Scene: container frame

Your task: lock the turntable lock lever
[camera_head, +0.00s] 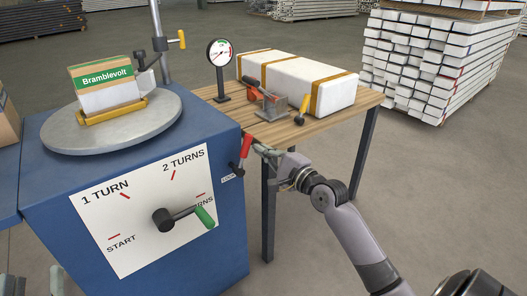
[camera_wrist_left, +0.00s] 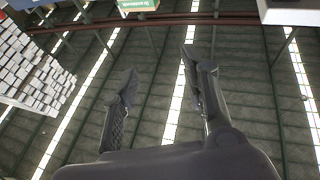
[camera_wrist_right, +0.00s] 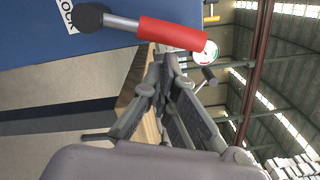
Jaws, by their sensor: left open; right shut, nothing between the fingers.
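The lock lever (camera_head: 245,149) has a red grip and a dark pivot on the right side of the blue cabinet, beside a small label (camera_head: 229,177). In the head view its grip points up and slightly right. It also shows across the top of the right wrist view (camera_wrist_right: 172,34). My right gripper (camera_head: 260,149) is shut and empty just right of the red grip; I cannot tell whether they touch. Its fingers (camera_wrist_right: 165,62) show below the grip in the right wrist view. My left gripper (camera_wrist_left: 160,68) is open and empty. The round grey turntable (camera_head: 62,132) tops the cabinet.
A Bramblevolt box (camera_head: 103,78) sits in a yellow holder on the turntable. A crank with a green handle (camera_head: 205,217) sticks out from the white dial panel (camera_head: 120,235). A wooden table (camera_head: 345,108) behind holds a gauge (camera_head: 219,53), a toggle clamp and a wrapped white block (camera_head: 340,92).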

